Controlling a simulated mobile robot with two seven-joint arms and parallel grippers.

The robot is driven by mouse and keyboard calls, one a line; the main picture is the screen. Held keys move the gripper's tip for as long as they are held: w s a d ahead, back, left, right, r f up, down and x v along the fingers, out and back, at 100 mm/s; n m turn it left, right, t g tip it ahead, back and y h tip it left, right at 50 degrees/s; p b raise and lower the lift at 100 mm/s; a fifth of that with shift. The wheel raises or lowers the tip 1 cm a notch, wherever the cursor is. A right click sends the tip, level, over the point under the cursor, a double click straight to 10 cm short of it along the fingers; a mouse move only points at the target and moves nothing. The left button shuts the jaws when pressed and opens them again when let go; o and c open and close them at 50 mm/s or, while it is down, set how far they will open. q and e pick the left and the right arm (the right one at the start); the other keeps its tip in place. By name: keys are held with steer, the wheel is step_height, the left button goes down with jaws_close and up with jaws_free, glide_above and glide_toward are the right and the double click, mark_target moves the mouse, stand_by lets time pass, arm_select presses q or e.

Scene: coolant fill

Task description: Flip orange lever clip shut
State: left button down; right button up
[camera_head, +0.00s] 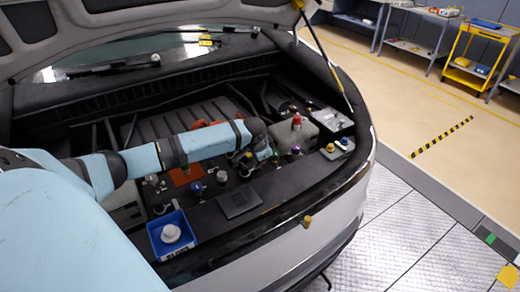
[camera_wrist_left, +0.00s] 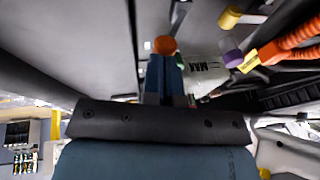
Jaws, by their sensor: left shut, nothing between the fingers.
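My left arm reaches across the open engine bay in the head view. Its gripper (camera_head: 264,156) is low among the caps and hoses, partly hidden by the wrist. In the left wrist view the gripper (camera_wrist_left: 165,68) is shut and empty, its tips close to a round orange part (camera_wrist_left: 165,45); I cannot tell whether they touch. An orange piece with a yellow end (camera_wrist_left: 262,55) sits at the end of an orange ribbed hose (camera_wrist_left: 298,38), right of the fingers. I cannot tell which orange part is the lever clip or how it stands. My right gripper is not in view.
A blue tray (camera_head: 155,243) holding a white cap (camera_head: 171,233) sits at the bay's front left. A reservoir with a red cap (camera_head: 297,121) stands right of my gripper. The raised hood (camera_head: 130,18) and its strut (camera_head: 325,60) bound the space above.

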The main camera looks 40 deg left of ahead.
mark_target(267, 178)
arm_select(q)
steer(key=shift+s+d+f+t+y+p, duration=0.15)
steer(key=shift+d+f+t+y+p, duration=0.2)
steer(key=shift+d+y+p, duration=0.4)
steer(key=shift+f+y+p, duration=0.1)
steer(key=shift+y+p, duration=0.15)
steer(key=shift+p, duration=0.05)
steer(key=shift+s+d+f+m+y+p, duration=0.15)
steer(key=shift+d+f+m+y+p, duration=0.2)
steer(key=shift+y+p, duration=0.3)
steer(key=shift+s+d+f+p, duration=0.1)
steer(key=shift+d+f+p, duration=0.3)
steer(key=shift+f+p, duration=0.15)
steer(key=shift+d+f+p, duration=0.15)
steer(key=shift+f+p, duration=0.05)
steer(key=shift+p, duration=0.1)
steer(key=shift+s+d+f+t, duration=0.1)
steer(key=shift+f+t, duration=0.15)
stand_by(0.4)
